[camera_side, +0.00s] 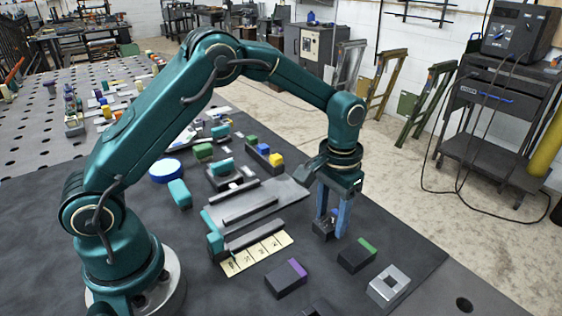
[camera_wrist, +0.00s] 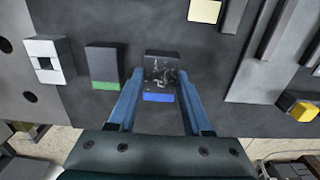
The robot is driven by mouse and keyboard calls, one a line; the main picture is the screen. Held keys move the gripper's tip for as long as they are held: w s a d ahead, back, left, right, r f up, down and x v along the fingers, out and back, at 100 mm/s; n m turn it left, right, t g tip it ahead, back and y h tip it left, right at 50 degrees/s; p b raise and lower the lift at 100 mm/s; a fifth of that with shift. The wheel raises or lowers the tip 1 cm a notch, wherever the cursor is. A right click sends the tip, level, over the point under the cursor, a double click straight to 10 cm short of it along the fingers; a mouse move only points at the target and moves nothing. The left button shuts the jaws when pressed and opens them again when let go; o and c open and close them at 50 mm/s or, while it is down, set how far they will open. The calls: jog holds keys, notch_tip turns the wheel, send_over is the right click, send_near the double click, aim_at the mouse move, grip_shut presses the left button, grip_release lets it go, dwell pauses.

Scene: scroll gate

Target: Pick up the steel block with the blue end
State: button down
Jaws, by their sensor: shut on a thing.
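The steel block with the blue end (camera_wrist: 161,72) is between the fingertips of my gripper (camera_wrist: 160,80) in the wrist view. Its scuffed dark grey face is toward the camera, and its blue end faces the palm. My gripper is shut on it, one blue finger at each side. In the side view, my gripper (camera_side: 331,231) points down at the right part of the dark mat. The block (camera_side: 322,229) shows low between the fingers, partly covered by them. I cannot tell whether it touches the mat.
A block with a green end (camera_side: 357,254) lies close by, nearer the side camera. A light block with a square hole (camera_side: 389,287) and a purple-ended block (camera_side: 287,278) lie farther forward. A grey ribbed plate (camera_side: 285,193) and a strip of pale labelled tiles (camera_side: 256,254) are left of my gripper.

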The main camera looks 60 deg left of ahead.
jog(key=r, duration=0.3)
jog(key=shift+a, duration=0.4)
jog(key=s+a+r, duration=0.3)
jog(key=a+r, duration=0.3)
jog(key=a, duration=0.4)
send_over(244, 203)
notch_tip(244, 203, down, 3)
jog(key=shift+w+f, duration=0.15)
jog(key=shift+f, duration=3.15)
jog(key=shift+f, duration=0.1)
jog(key=shift+c, duration=1.3)
grip_release()
jog(key=c, duration=0.3)
notch_tip(244, 203, up, 7)
